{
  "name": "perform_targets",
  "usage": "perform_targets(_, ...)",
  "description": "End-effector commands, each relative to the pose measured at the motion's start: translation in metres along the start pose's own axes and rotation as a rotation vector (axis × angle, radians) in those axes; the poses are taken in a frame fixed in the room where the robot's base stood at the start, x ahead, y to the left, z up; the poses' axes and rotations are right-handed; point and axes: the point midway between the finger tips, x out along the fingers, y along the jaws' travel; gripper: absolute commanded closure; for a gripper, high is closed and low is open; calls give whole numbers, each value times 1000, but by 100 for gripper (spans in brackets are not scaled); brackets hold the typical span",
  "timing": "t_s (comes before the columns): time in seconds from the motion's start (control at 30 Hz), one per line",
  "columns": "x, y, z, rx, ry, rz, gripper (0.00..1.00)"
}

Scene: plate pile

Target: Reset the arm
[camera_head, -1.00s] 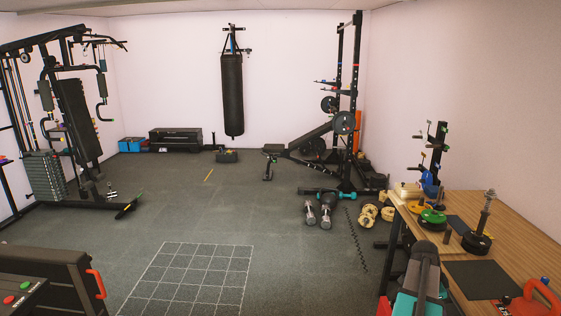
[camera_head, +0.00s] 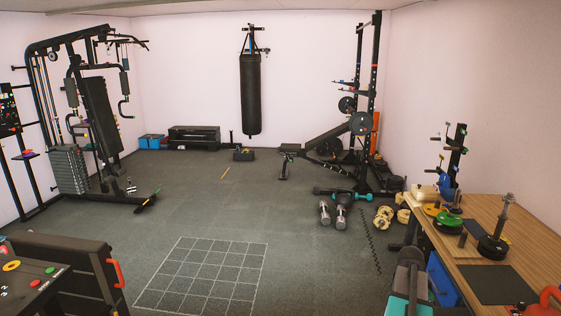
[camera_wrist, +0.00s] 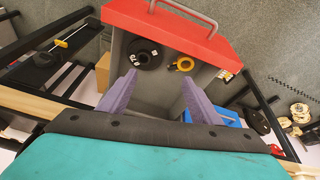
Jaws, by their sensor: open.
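My gripper (camera_wrist: 160,96) shows in the wrist view as two purple fingers spread wide apart, with nothing between them. I cannot make out my gripper in the head view.
Several dumbbells (camera_head: 342,216) and yellowish weights (camera_head: 385,212) lie on the floor left of the table. A rack (camera_head: 372,110) and bench stand behind them. A dark console (camera_head: 30,282) is at the lower left. The gridded floor patch (camera_head: 205,275) and the middle floor are clear.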

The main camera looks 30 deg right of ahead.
Motion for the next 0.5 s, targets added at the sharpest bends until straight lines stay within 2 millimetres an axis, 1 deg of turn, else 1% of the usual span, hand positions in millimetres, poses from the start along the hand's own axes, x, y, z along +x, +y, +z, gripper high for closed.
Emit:
perform_targets(0.03,-1,-7,17,-45,-7,-8,42)
perform_targets(0.17,-6,-26,62,-182,-27,-34,42)
perform_targets(0.2,-7,-32,76,-225,-32,-42,42)
perform_targets(0.27,-9,-39,98,-290,-41,-55,42)
perform_targets(0.3,-11,-44,113,-333,-47,-63,42)
perform_targets(0.37,-13,-50,134,-398,-54,-76,42)
perform_targets(0.4,-15,-53,149,-440,-59,-84,42)
perform_targets(0.47,-17,-58,170,-505,-67,-97,42)
perform_targets(0.5,-18,-60,185,-547,-72,-105,42)
